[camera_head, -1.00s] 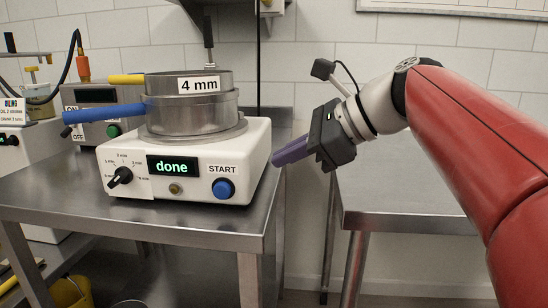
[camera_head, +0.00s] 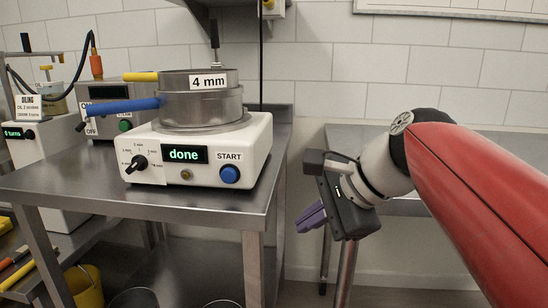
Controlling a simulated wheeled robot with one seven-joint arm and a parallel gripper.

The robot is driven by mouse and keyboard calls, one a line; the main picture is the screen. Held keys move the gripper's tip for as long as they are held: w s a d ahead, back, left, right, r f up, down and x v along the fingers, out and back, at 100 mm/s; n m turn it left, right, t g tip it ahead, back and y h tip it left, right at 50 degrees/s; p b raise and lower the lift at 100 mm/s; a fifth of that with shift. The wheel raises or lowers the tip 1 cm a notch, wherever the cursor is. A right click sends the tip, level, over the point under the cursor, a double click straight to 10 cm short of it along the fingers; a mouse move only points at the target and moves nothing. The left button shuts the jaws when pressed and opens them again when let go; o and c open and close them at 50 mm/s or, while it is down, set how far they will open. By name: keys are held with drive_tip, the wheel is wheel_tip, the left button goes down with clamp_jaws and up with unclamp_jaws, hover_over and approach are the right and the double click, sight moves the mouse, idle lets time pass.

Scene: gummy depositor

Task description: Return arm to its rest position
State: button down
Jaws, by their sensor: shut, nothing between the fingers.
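My gripper (camera_head: 304,219) shows in the head view, right of the steel table (camera_head: 262,208), over the gap between two tables. Its purple fingers are together and hold nothing. They point left and slightly down, clear of everything. My red arm reaches in from the right edge and is bent at the wrist.
A white sieve shaker (camera_head: 203,179) reading "done" stands on the left table, with stacked metal sieves (camera_head: 206,112) labelled "4 mm". Another steel table (camera_head: 385,208) is behind my arm. A yellow bucket (camera_head: 88,287) is on the floor at lower left. An oiling machine (camera_head: 38,140) stands far left.

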drive_tip(key=s+d+f+n+h, duration=0.3)
drive_tip(key=s+d+f+n, duration=0.1)
drive_tip(key=f, duration=0.5)
drive_tip(key=s+d+f+n+h, duration=0.3)
drive_tip(key=s+d+f+n, duration=0.2)
drive_tip(key=s+f+n, duration=0.2)
wheel_tip(320, 180, down, 2)
drive_tip(key=n, duration=0.2)
drive_tip(key=shift+s+d+n+t+h, duration=0.15)
drive_tip(key=shift+d+n+t+h, duration=0.15)
drive_tip(key=shift+h, duration=0.1)
